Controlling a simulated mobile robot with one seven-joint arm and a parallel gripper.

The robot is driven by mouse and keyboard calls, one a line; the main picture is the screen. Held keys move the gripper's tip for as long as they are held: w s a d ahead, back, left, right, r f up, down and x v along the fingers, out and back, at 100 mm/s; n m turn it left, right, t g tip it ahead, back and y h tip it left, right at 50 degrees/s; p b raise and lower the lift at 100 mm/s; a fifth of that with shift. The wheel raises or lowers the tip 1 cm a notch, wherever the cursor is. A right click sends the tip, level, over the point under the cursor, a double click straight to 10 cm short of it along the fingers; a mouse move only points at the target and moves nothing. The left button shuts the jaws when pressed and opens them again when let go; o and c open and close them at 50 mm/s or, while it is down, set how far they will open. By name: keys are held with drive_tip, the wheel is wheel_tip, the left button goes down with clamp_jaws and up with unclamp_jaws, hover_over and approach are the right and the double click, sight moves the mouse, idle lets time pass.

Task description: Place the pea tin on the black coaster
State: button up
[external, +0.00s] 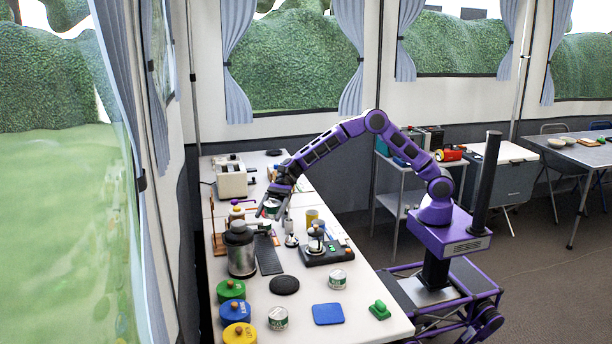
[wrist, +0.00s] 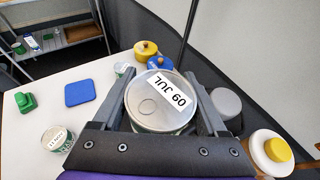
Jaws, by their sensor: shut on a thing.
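A tin (wrist: 160,97) with a silver lid marked "JUL 09" and a white and green side is between the two fingers of my gripper (wrist: 157,88). The gripper is shut on it. In the external view my gripper (external: 271,209) holds this tin up near the grey canister, towards the far part of the counter. Its front label cannot be read, so I cannot confirm peas. The round black coaster (external: 284,285) lies bare on the near part of the counter, apart from the tin. I cannot make out the coaster in the wrist view.
Similar tins (external: 337,280) (external: 278,318) stand right of and below the coaster. A grey canister (external: 240,250), dark flat strip (external: 269,258) and black-based device (external: 326,254) stand beyond it. Lidded pots (external: 236,310) line the left edge. A blue pad (external: 328,314) lies nearer.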

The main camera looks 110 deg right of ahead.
drive_tip(key=s+a+n+g+y, duration=0.1)
drive_tip(key=s+a+n+g, duration=0.15)
drive_tip(key=a, duration=0.85)
drive_tip(key=b, duration=0.1)
hover_over(283, 288)
wheel_tip(283, 288, down, 17)
drive_tip(key=shift+a+r, duration=0.1)
drive_tip(key=shift+f+b, duration=0.35)
drive_tip(key=shift+f, duration=1.85)
drive_tip(key=shift+f, duration=0.15)
drive_tip(key=o, duration=1.4)
drive_tip(key=shift+d+r, duration=0.3)
drive_tip(key=p+v, duration=0.1)
drive_tip(key=v, duration=1)
drive_tip(key=shift+s+d, duration=0.15)
drive_tip(key=shift+d, duration=0.05)
